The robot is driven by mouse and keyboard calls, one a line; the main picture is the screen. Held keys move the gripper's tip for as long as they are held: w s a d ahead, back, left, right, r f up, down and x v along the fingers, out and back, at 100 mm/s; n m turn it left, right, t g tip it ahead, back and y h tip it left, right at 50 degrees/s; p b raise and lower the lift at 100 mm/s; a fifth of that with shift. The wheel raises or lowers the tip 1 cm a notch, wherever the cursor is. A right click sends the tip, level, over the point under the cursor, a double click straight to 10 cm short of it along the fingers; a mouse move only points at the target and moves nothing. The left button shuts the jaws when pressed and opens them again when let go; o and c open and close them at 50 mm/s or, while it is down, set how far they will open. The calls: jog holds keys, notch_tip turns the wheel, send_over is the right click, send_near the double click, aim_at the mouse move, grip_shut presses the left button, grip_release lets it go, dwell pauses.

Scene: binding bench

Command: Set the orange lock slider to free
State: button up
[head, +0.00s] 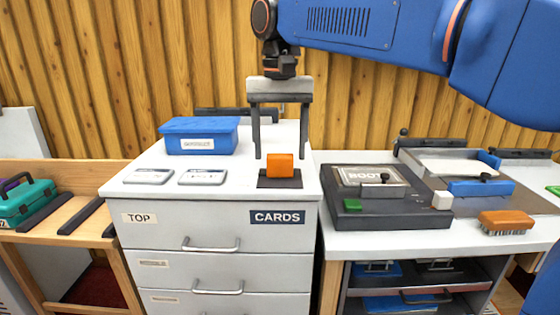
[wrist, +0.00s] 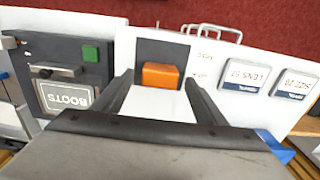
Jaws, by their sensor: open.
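The orange lock slider (head: 280,165) is a small block on a dark plate (head: 280,183) on top of the white drawer cabinet, near its front right. It sits at the plate's end farther from the drawer fronts. It also shows in the wrist view (wrist: 160,75), with faint, unreadable marks beside the plate. My gripper (head: 281,150) is open and empty, pointing down. Its fingers appear just behind the slider, one to each side in the picture. In the wrist view the slider lies just beyond the fingertips (wrist: 156,82), between their lines. I see no contact.
A blue box (head: 200,135) and two label cards (head: 202,177) lie left of the slider on the cabinet. A dark BOOTS device (head: 375,200) stands on the right bench, with an orange brush (head: 506,221) farther right. The cabinet top around the slider is clear.

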aim_at(280, 155)
jog(key=shift+f, duration=1.85)
